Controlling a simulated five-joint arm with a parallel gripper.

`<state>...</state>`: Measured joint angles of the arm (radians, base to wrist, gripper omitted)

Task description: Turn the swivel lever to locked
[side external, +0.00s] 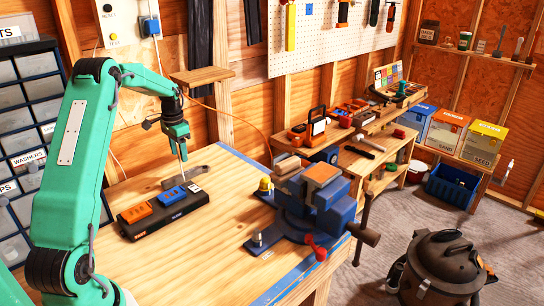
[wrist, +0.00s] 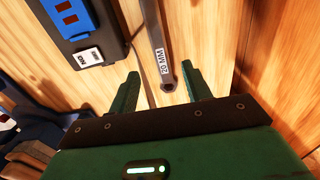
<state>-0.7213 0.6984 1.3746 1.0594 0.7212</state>
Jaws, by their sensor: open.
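A blue bench vise (side external: 335,192) stands at the right front of the workbench. A red-ended handle (side external: 315,246) shows low at its front; I cannot tell whether this is the swivel lever, and no locked mark is readable. Part of the vise also shows at the left edge of the wrist view (wrist: 20,98). My gripper (side external: 181,158) is open and empty, pointing down behind the black box, left of and apart from the vise. In the wrist view a grey wrench (wrist: 157,42) labelled 20 MM lies below, its end between my open fingers (wrist: 161,76).
A black box (side external: 168,212) with orange and blue panels lies on the workbench (side external: 205,260), close to my gripper. A small yellow item (side external: 265,185) stands beside the vise. A shop vacuum (side external: 440,265) is on the floor. The bench front is clear.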

